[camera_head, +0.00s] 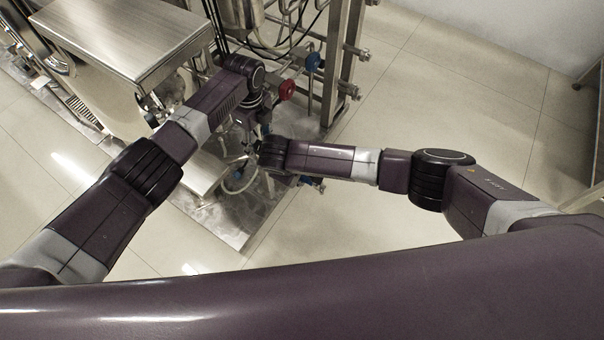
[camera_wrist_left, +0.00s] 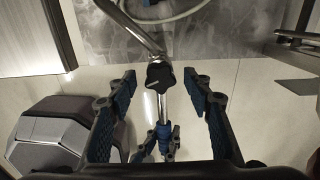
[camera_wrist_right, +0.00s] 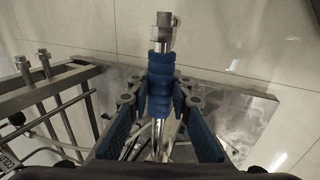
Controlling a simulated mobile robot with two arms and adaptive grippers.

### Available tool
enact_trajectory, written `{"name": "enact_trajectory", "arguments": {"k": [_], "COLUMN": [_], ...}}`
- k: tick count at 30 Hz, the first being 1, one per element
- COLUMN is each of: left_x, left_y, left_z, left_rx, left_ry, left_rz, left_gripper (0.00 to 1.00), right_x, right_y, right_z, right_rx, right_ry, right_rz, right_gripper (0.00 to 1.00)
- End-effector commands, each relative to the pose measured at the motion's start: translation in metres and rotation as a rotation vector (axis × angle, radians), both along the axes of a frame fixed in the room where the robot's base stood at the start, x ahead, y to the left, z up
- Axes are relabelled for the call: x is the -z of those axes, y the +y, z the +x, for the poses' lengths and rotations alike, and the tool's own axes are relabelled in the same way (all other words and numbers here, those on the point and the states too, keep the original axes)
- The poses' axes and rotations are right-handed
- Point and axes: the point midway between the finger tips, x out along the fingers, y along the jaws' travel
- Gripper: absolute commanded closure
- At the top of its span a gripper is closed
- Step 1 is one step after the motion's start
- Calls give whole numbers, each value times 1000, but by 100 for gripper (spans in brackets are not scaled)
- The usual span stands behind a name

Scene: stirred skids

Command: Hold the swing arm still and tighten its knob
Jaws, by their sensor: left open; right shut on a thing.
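The black star-shaped knob (camera_wrist_left: 160,77) sits on the steel swing arm (camera_wrist_left: 136,30) in the left wrist view. My left gripper (camera_wrist_left: 161,90) is open, with one finger on each side of the knob and gaps on both sides. My right gripper (camera_wrist_right: 160,98) is shut on the blue sleeve (camera_wrist_right: 160,82) of the swing arm, with a steel end fitting beyond it. The right fingers also show in the left wrist view, below the knob. In the head view, my arms hide most of the swing arm, and I cannot make out the knob.
A steel-topped cabinet (camera_head: 130,38) stands at the upper left. A pipe frame (camera_head: 340,60) with a red handwheel (camera_head: 287,89) and a blue handwheel (camera_head: 312,61) stands close behind the grippers. A hose (camera_head: 240,183) lies over the metal base plate (camera_head: 235,235).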

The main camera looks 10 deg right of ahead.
Motion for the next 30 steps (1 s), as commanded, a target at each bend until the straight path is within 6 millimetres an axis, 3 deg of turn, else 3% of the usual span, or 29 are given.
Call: {"name": "enact_trajectory", "arguments": {"k": [30], "left_x": [19], "left_y": [0], "left_z": [0], "left_rx": [0], "left_ry": [1], "left_rz": [-1], "left_gripper": [54], "right_x": [0], "right_y": [0], "right_z": [0], "right_rx": [0], "right_ry": [0], "right_rz": [0], "right_gripper": [100]}}
